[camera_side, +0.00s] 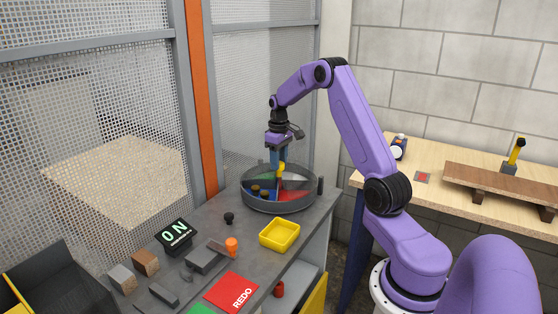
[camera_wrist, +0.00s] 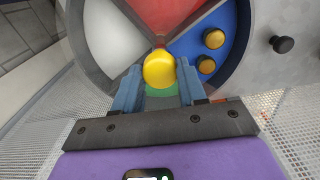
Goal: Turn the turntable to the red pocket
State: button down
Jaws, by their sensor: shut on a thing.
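The turntable (camera_side: 273,207) is a round grey tray at the far end of the grey bench, split into coloured pockets. In the side view the red pocket (camera_side: 291,196) faces the front right, with blue at front left, green behind and white at right. In the wrist view the red pocket (camera_wrist: 163,12) is at the top, the blue pocket (camera_wrist: 232,32) at right, white at left and green partly hidden below. My gripper (camera_side: 279,165) points down over the middle. Its blue fingers (camera_wrist: 159,82) are shut on the yellow knob (camera_wrist: 159,69).
Two gold-brown pieces (camera_wrist: 210,50) lie in the blue pocket. A dark post (camera_side: 320,186) stands at the turntable's right edge. Mesh fencing (camera_side: 95,100) stands behind.

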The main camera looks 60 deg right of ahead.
jog(key=shift+m, duration=3.6)
jog(key=shift+w+m, duration=0.1)
jog(key=shift+m, duration=3.7)
jog(key=c, duration=0.6)
grip_release()
notch_tip(320, 180, up, 18)
jog(key=shift+f, duration=0.25)
